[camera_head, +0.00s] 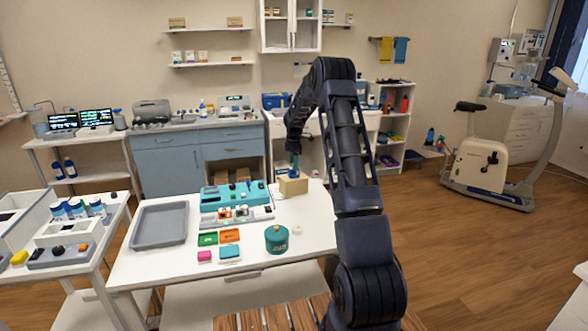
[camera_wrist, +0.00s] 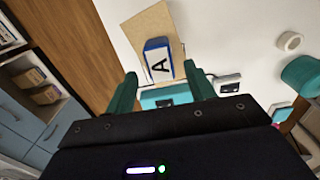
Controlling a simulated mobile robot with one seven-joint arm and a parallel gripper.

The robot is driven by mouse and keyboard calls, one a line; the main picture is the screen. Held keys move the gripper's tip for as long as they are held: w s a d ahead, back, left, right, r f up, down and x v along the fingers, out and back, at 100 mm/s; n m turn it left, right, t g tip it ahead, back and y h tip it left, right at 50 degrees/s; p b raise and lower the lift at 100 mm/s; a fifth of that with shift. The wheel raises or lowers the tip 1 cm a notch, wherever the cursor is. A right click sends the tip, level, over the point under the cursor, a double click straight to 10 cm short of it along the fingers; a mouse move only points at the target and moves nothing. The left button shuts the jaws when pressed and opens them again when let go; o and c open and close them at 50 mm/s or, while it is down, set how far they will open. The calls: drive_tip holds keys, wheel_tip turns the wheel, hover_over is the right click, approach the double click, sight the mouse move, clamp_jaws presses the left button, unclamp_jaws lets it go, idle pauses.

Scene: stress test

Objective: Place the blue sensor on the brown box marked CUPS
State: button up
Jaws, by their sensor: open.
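The blue sensor (camera_wrist: 158,59) has a white face with a black letter A. In the wrist view it lies against the top of the brown box (camera_wrist: 164,20), near one edge. The box also stands on the white table in the head view (camera_head: 293,187); no CUPS marking is readable. My gripper (camera_wrist: 161,72) is open, its green fingers on either side of the sensor's near end, with gaps showing. In the head view my gripper (camera_head: 294,164) is just above the box, and the sensor cannot be made out clearly there.
Left of the box are a teal device (camera_head: 233,194) and a grey tray (camera_head: 160,224). A teal round canister (camera_head: 277,239) and a white ring (camera_head: 297,230) stand in front. Small green, orange, pink and blue items lie between. The table right of the box is mostly clear.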

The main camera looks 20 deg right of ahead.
drive_tip(key=s+a+r+m, duration=0.1)
drive_tip(key=s+r, duration=0.3)
drive_tip(key=r, duration=0.3)
drive_tip(key=s+r+m+t, duration=0.1)
drive_tip(key=s+r, duration=0.2)
drive_tip(key=r, duration=0.3)
drive_tip(key=s+a+r+m, duration=0.1)
drive_tip(key=s+r+m, duration=0.1)
drive_tip(key=s+r, duration=0.35)
drive_tip(key=s+a+r+m+t, duration=0.1)
drive_tip(key=s+r+m, duration=0.1)
drive_tip(key=s+r, duration=0.4)
drive_tip(key=s+a+r+m, duration=0.1)
drive_tip(key=s+r+m, duration=0.15)
drive_tip(key=s, duration=0.55)
drive_tip(key=s+f+m+t, duration=0.2)
drive_tip(key=s+m, duration=0.7)
drive_tip(key=s, duration=2.2)
drive_tip(key=shift+s+a+f+t, duration=0.3)
drive_tip(key=shift+a+f, duration=0.05)
drive_tip(key=shift+f, duration=0.05)
